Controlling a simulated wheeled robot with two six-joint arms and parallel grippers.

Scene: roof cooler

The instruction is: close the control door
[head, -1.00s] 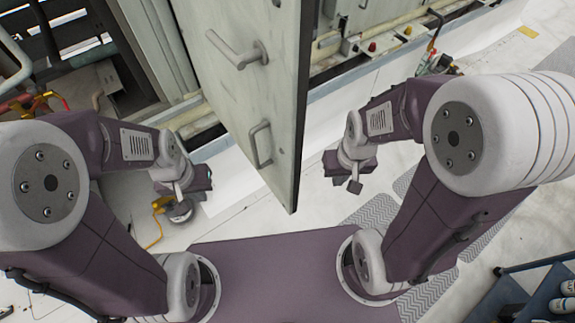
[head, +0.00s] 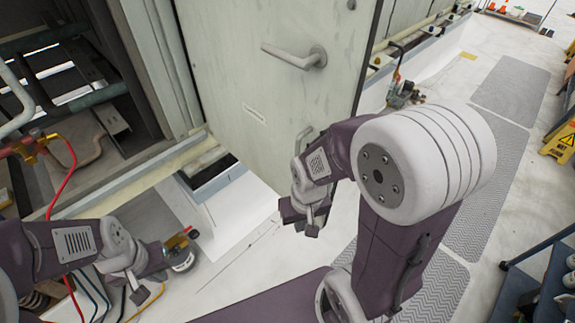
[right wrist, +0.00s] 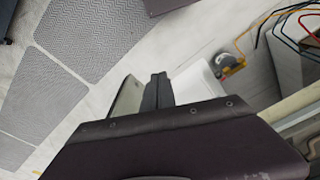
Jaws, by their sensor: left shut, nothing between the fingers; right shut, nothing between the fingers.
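The control door (head: 230,95) is a tall pale grey-green panel standing open in the head view. It has a lever handle (head: 295,56) and, lower down, a pull handle (head: 303,138). My right gripper (head: 312,230) is shut and empty, by the door's lower free edge. In the right wrist view its fingers (right wrist: 156,92) are together, with a pale panel, probably the door (right wrist: 127,98), close beside them; contact cannot be told. My left gripper (head: 139,296) is shut and empty at lower left, away from the door. My right arm hides the door's lower right part.
An open cabinet bay with pipes (head: 85,95) stands at left. Hoses and a yellow-fitted gauge (head: 180,250) are near my left arm. Grey mats (head: 490,165) lie on the pale floor at right. A blue cart (head: 550,280) stands at lower right, a yellow sign (head: 562,140) beyond.

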